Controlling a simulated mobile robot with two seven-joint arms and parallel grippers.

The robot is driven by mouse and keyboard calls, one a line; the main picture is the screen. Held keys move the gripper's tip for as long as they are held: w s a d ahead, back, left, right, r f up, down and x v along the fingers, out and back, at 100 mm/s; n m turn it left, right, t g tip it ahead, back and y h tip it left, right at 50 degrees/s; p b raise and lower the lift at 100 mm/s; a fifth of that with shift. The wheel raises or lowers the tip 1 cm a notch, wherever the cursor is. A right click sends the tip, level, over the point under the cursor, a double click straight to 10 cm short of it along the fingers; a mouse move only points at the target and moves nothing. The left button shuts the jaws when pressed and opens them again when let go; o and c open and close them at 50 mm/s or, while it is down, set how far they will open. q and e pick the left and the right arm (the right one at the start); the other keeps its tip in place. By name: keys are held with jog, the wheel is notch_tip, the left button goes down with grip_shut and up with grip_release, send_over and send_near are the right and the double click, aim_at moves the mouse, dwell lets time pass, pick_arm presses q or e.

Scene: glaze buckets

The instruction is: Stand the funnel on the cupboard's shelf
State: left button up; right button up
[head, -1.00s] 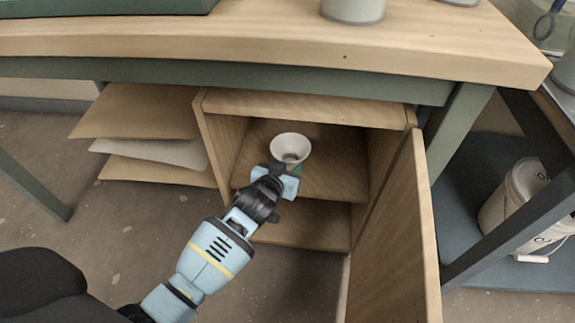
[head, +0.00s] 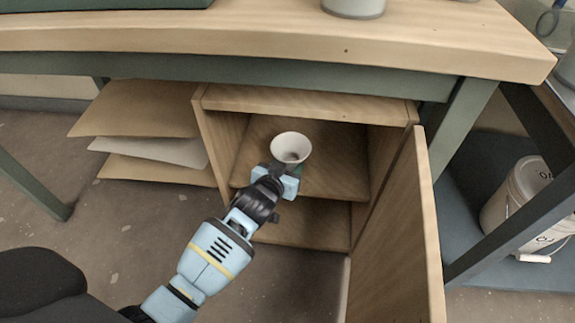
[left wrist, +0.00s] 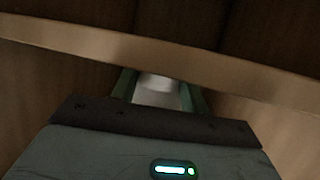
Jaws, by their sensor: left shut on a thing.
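The white funnel (head: 291,147) is upright, wide mouth up, in front of or inside the open cupboard (head: 201,125). My left gripper (head: 286,174) is shut on the funnel from below and in front. In the left wrist view the funnel (left wrist: 158,90) shows pale between the two green fingers (left wrist: 158,94). The cupboard's shelf (head: 335,180) is behind and around the funnel in the head view; its front edge (left wrist: 230,70) crosses the left wrist view. I cannot tell whether the funnel touches the shelf. My right gripper is not in view.
The cupboard door (head: 395,245) stands open at the right. A thick wooden tabletop (head: 270,38) overhangs the cupboard. Brown and grey sheets (head: 150,150) jut out at its left. A white bucket (head: 515,205) stands on a dark lower shelf at the right.

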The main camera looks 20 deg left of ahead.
pick_arm(q)
jog(key=shift+s+f, duration=0.3)
jog(key=shift+f, duration=0.5)
jog(key=o, duration=1.1)
jog(key=shift+a, duration=0.25)
jog(key=shift+w+d+r+p+v, duration=0.1)
jog(key=shift+d+r+p+v, duration=0.15)
jog(key=shift+p+v, duration=0.75)
jog(key=shift+w+d+r+p+v, duration=0.1)
jog(key=shift+r+p+v, duration=0.25)
jog(key=shift+v, duration=1.25)
jog(key=shift+w+d+r+p+v, duration=0.1)
jog(key=shift+d+r+p+v, duration=0.1)
jog(key=shift+p+v, duration=0.85)
